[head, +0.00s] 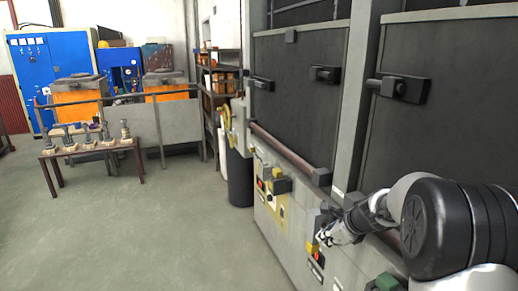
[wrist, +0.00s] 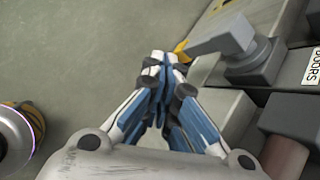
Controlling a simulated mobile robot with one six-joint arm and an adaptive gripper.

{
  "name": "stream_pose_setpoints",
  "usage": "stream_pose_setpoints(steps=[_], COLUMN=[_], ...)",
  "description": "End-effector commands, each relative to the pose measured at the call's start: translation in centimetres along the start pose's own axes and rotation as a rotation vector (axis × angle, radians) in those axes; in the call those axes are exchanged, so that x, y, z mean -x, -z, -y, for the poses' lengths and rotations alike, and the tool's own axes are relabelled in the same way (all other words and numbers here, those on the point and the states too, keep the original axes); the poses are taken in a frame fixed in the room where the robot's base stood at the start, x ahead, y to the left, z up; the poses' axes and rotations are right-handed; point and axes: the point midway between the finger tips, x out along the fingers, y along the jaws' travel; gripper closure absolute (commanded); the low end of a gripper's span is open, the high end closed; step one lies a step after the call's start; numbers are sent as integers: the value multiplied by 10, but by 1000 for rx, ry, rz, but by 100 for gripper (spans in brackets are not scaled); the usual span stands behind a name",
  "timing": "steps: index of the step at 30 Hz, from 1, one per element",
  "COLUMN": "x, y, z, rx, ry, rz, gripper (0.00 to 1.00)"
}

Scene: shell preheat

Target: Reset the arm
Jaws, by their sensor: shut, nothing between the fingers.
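My gripper (wrist: 160,62) is shut and empty, its fingertips together in the wrist view. The tips are close beside a grey lever (wrist: 222,38) on a control panel, with a yellow part at the tips' right. I cannot tell whether they touch it. In the head view my arm reaches in from the right and my gripper (head: 322,238) is at the front of the grey furnace panel (head: 290,215), near a grey and yellow switch. A label reading "DOORS" (wrist: 313,66) is right of the lever.
Tall furnaces with dark doors (head: 300,90) fill the right side. Another yellow and red control box (head: 270,182) sticks out further left. A low bench with several metal parts (head: 88,148) stands at left. The grey floor (head: 150,230) between is clear.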

Motion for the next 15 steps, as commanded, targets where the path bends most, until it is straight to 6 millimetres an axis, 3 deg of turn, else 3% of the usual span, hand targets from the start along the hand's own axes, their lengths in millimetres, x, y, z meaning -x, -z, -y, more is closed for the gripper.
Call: stream_pose_setpoints(steps=[1,3,7,11,15], x=[28,60,116,167,213], y=[-17,-30,-41,-36,-14], z=[-18,-46,-100,-154,-209], rx=[143,350,726,1096,1485], ry=[-10,-33,-74,-116,-165], rz=[0,-9,-30,-55,-90], gripper=[100,100,100,100,100])
